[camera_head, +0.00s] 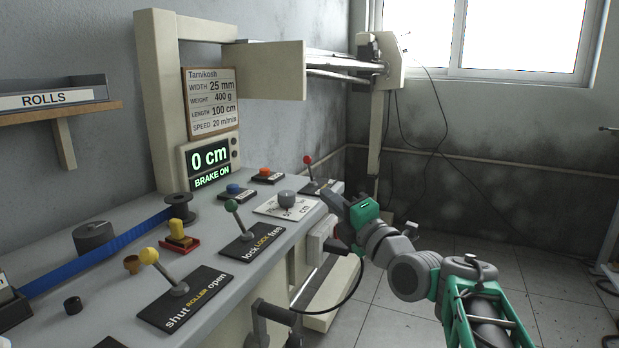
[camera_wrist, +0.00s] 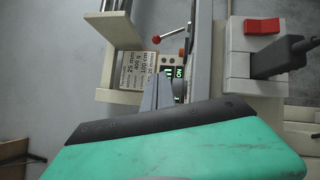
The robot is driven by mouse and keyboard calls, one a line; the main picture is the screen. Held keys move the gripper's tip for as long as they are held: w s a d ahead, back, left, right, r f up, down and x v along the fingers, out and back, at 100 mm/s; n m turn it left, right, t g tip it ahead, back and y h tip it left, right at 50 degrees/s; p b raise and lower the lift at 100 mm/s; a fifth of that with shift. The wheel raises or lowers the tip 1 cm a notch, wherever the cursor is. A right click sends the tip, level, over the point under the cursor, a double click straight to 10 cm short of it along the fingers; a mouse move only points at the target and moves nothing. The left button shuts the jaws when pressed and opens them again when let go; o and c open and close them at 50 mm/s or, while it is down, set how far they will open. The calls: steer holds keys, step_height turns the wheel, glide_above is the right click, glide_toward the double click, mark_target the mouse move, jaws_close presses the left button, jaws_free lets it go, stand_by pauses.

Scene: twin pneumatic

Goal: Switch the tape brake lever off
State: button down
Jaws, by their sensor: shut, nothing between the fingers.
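A lever with a red knob (camera_head: 307,160) stands on a dark plate at the far end of the bench top. Its plate's label is not readable, so I cannot confirm it is the brake lever. A red-knobbed lever also shows in the wrist view (camera_wrist: 157,40). The display (camera_head: 209,163) reads "0 cm" and "BRAKE ON". My gripper (camera_head: 328,192) is at the bench's right edge, nearer than the red-knobbed lever and apart from its knob. Its shut fingers (camera_wrist: 164,88) hold nothing. My gripper hides part of the bench edge.
A green-knobbed lever (camera_head: 231,206) labelled "lock free" and a yellow-knobbed lever (camera_head: 149,256) labelled "shut open" stand nearer. A grey dial (camera_head: 286,197), blue button (camera_head: 234,189) and orange button (camera_head: 265,171) lie between. A white box with a red switch (camera_wrist: 262,26) is on the bench side.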

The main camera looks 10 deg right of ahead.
mark_target(309, 168)
steer(key=x, duration=0.9)
steer(key=shift+w+a+f, duration=0.15)
steer(key=shift+w+a, duration=0.1)
steer(key=shift+w, duration=0.15)
steer(key=w, duration=0.1)
steer(key=w+d, duration=0.1)
steer(key=shift+w+d+r+b, duration=0.1)
steer(key=shift+w+r+b, duration=0.2)
steer(key=shift+r+b, duration=0.1)
steer(key=shift+w+d+r, duration=0.2)
steer(key=shift+w+d, duration=0.1)
steer(key=shift+w, duration=0.2)
steer(key=shift+a+r, duration=0.1)
steer(key=shift+r, duration=0.1)
